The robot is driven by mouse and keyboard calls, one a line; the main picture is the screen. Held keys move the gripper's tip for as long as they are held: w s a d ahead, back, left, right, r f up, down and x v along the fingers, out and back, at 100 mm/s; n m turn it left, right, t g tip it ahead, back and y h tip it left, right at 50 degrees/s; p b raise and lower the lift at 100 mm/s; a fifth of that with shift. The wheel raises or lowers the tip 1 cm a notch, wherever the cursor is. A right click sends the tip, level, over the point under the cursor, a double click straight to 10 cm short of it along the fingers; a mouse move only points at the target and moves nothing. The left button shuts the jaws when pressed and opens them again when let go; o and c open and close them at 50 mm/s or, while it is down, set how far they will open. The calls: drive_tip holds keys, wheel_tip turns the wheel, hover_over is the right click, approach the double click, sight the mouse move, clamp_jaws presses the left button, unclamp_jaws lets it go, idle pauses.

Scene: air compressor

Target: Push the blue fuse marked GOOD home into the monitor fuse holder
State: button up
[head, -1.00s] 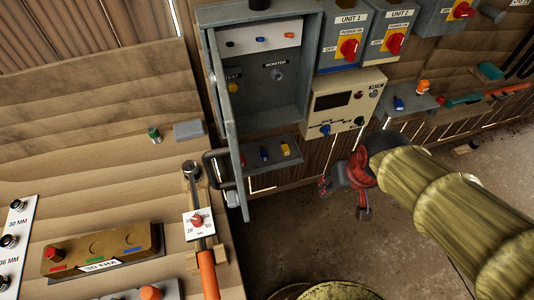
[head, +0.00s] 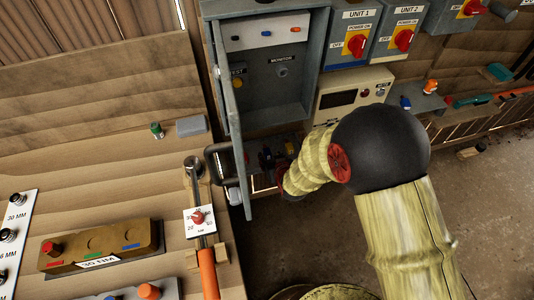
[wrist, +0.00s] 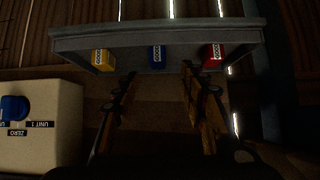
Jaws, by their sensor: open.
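The blue fuse (wrist: 157,56), with a label that seems to read GOOD, stands on a small grey shelf (wrist: 100,40) in the wrist view. A yellow fuse (wrist: 103,60) and a red fuse (wrist: 212,56) stand on either side of it. My gripper (wrist: 157,82) is open and empty, its fingers spread to either side of the blue fuse's line, short of the shelf. In the head view my gripper (head: 274,160) is at the shelf below the cabinet and partly covers the fuses. The round monitor fuse holder (head: 283,72) is on the cabinet's back panel, under the MONITOR label.
The grey cabinet's door (head: 232,110) stands open on the left, with a test holder (head: 238,83) behind it. A cream meter box (head: 338,85) is right of the cabinet, partly behind my arm. A bench with a torque wrench (head: 204,245) is at left.

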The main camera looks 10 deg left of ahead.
sight(266, 150)
drive_tip(key=b+x, duration=0.1)
drive_tip(key=x, duration=0.1)
drive_tip(key=shift+w+f, duration=0.2)
drive_tip(key=shift+f, duration=0.05)
drive_tip(key=b+x, duration=0.1)
drive_tip(key=x, duration=0.1)
drive_tip(key=b+x, duration=0.1)
drive_tip(key=x, duration=0.2)
drive_tip(key=shift+w+r+b, duration=0.25)
drive_tip(key=shift+r+b, duration=0.05)
drive_tip(key=shift+b, duration=0.1)
drive_tip(key=shift+r, duration=0.1)
drive_tip(key=c, duration=0.3)
drive_tip(key=c, duration=0.8)
